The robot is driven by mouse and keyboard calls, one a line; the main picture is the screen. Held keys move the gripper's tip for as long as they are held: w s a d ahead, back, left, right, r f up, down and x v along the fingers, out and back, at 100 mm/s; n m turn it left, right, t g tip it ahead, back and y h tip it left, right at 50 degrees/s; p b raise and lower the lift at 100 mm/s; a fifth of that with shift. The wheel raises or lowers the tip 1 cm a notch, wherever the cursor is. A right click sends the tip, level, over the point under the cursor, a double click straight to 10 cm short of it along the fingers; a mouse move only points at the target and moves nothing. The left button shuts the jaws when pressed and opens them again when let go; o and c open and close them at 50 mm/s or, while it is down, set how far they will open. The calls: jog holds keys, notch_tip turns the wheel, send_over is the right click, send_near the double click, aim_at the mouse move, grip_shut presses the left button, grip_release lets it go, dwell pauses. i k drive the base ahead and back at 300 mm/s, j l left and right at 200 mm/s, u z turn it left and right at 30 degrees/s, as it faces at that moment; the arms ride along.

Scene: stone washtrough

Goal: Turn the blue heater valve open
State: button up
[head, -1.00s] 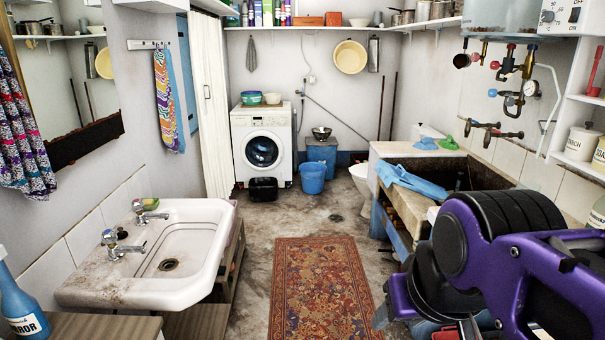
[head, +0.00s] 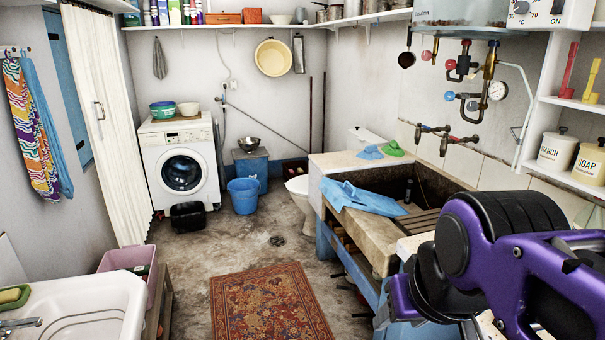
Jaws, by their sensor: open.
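In the head view, a small blue valve knob (head: 449,96) sticks out to the left from the copper and dark pipework under the water heater (head: 470,12) on the right wall. A round white pressure gauge (head: 497,91) sits just right of it. Red knobs (head: 450,64) sit higher on the same pipework. The blue knob is unobstructed, but its turn position is too small to tell. My purple and black arm links fill the lower right, in front of and below the valve. Nothing of mine touches the valve.
A stone trough (head: 372,240) with a blue cloth (head: 362,198) stands below the pipes. Wall taps (head: 462,139) are above it. A shelf with jars (head: 557,152) is at the right. The floor around the patterned rug (head: 270,305) is open. A white sink (head: 80,305) is lower left.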

aim_at(449, 96)
jog(key=i+j+z, duration=0.2)
jog(key=i+z, duration=0.2)
jog(key=i+j+z, duration=0.75)
jog(key=j, duration=0.2)
jog(key=j+z, duration=0.2)
jog(key=j, duration=0.15)
jog(key=i+j+z, duration=0.2)
jog(key=j, duration=0.2)
jog(key=i+j+z, duration=0.3)
jog(key=j+z, duration=0.25)
jog(key=i+j+z, duration=0.15)
jog(key=j+z, duration=0.15)
jog(key=j, duration=0.2)
jog(key=j+u, duration=0.1)
jog(key=j, duration=0.35)
jog(key=l+z, duration=0.15)
jog(key=l, duration=0.45)
jog(key=i, duration=0.05)
